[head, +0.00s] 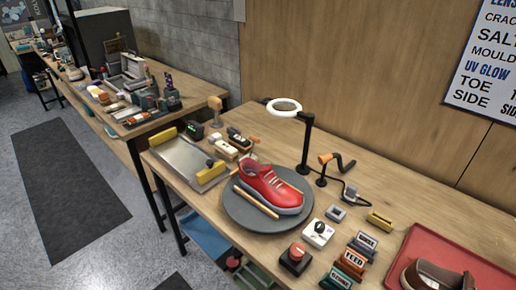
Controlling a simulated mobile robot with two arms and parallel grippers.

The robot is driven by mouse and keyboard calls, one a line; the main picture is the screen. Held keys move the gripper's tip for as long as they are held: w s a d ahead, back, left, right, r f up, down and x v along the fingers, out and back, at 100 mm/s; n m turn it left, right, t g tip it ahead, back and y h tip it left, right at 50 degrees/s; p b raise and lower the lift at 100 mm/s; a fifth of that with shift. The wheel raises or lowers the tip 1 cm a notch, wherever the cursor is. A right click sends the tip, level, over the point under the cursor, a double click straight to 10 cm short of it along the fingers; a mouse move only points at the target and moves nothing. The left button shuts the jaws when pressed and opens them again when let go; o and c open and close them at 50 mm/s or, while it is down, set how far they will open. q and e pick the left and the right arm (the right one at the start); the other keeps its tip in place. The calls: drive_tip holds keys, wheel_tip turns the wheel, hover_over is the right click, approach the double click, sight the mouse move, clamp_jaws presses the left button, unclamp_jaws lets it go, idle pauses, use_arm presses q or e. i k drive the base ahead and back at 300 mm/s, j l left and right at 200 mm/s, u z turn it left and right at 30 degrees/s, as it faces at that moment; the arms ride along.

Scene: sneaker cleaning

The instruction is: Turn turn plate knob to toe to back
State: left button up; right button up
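A tan bar (256,203) lies on the plate along the shoe's near side. Right of the plate is a white box with a black dial knob (318,229). In front of it is a black box with a red round knob (297,252). I cannot tell which knob belongs to the plate, and their markings are too small to read. Neither gripper shows.
A ring lamp (285,106) on a black post stands behind the plate. Several labelled blocks (354,257) stand at the front right, beside a red tray (434,242) with a brown shoe. A metal tray (182,163) lies left of the plate. Bare wood shows at the back right.

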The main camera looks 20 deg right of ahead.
sight(298, 250)
drive_tip(key=z, duration=1.05)
